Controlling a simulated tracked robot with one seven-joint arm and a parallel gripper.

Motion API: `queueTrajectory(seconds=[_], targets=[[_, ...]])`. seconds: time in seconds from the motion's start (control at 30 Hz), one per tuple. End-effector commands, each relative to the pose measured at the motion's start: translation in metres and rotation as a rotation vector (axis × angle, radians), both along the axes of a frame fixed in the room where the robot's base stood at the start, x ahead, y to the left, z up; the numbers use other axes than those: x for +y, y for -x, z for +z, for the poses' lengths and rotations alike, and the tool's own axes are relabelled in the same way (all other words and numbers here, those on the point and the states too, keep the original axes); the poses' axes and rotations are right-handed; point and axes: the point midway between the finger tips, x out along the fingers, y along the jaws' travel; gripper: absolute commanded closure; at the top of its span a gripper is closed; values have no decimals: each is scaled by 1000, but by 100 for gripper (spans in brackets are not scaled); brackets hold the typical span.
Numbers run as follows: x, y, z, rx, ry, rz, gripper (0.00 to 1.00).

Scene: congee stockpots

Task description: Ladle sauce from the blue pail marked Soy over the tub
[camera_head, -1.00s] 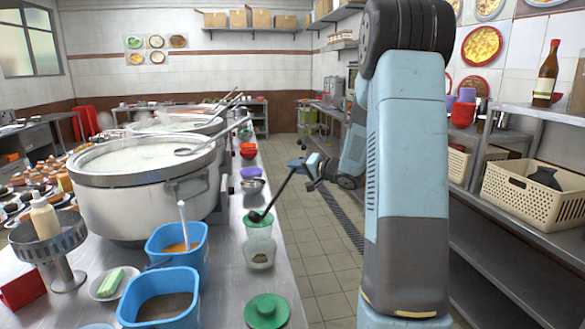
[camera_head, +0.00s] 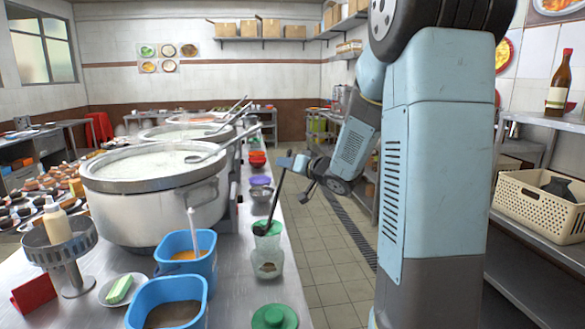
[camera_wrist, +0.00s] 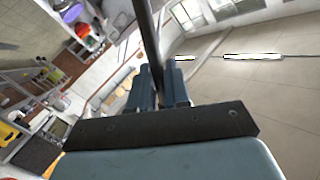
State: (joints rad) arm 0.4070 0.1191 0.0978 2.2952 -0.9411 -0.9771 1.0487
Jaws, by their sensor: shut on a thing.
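My gripper (camera_head: 300,163) is shut on the black ladle (camera_head: 274,202), whose handle slants down to the left. In the wrist view, the dark handle (camera_wrist: 148,35) rises from between the blue-grey fingers (camera_wrist: 157,92). The ladle's bowl is at the mouth of a clear tub (camera_head: 268,262) with a green rim; I cannot tell whether they touch. A small brown patch shows low in the tub. The near blue pail (camera_head: 135,312) holds dark brown sauce. The far blue pail (camera_head: 209,262) holds orange sauce and a pale-handled utensil. No pail marking is readable.
A green lid (camera_head: 274,317) lies in front of the tub. Large steel stockpots (camera_head: 160,215) stand left, with small bowls (camera_head: 260,190) behind the tub. A squeeze bottle (camera_head: 57,222) and a plate (camera_head: 122,289) are at the left. The counter's right edge is close to the tub.

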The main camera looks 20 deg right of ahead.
Motion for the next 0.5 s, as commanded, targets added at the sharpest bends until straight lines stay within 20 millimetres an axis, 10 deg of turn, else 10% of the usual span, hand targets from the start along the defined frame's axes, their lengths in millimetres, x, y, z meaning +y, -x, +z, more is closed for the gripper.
queueTrajectory(seconds=[0.5], targets=[[48,32,29,-158,231,2,100]])
